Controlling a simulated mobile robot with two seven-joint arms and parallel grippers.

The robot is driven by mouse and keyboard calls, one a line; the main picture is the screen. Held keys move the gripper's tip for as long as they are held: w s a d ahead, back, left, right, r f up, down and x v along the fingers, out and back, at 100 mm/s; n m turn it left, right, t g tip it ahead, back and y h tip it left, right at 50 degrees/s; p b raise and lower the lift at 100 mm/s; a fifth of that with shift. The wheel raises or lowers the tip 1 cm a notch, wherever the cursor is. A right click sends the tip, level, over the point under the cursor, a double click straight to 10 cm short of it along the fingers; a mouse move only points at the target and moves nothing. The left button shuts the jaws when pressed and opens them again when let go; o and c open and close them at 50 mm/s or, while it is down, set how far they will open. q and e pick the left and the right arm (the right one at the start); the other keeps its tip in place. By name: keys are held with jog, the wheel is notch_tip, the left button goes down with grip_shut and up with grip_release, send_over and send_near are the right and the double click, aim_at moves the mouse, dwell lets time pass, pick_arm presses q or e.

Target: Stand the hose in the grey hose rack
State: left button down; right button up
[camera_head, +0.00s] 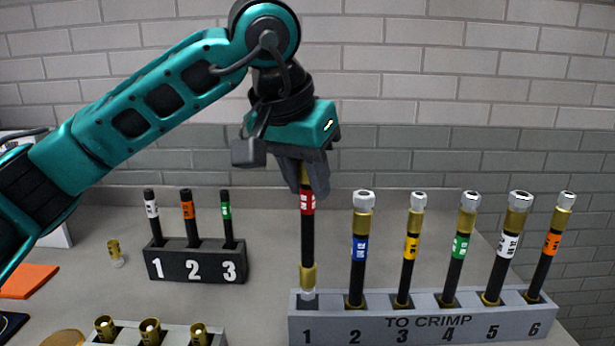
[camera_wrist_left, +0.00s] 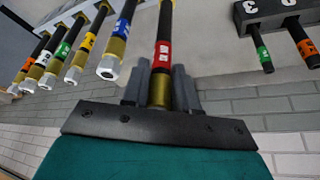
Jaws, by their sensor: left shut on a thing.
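My left gripper (camera_head: 306,180) is shut on the upper brass end of a black hose with a red label (camera_head: 307,240). The hose hangs upright over slot 1 of the grey hose rack (camera_head: 385,325), marked TO CRIMP. Its lower brass and silver end is at the slot's top; I cannot tell how far it is in. In the left wrist view the red-labelled hose (camera_wrist_left: 164,52) runs between both fingers (camera_wrist_left: 160,88). My right gripper is not in view.
Slots 2 to 6 hold upright hoses with blue (camera_head: 359,250), yellow (camera_head: 410,247), green (camera_head: 459,247), white (camera_head: 507,246) and orange (camera_head: 552,243) labels. A dark rack (camera_head: 195,266) holds three thin hoses. Several brass fittings stand in a holder (camera_head: 175,335) at front left.

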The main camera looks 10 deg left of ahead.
aim_at(304, 216)
pick_arm(q)
jog(key=shift+f+b, duration=2.55)
jog(key=shift+f, duration=1.05)
jog(key=c, duration=0.8)
grip_release()
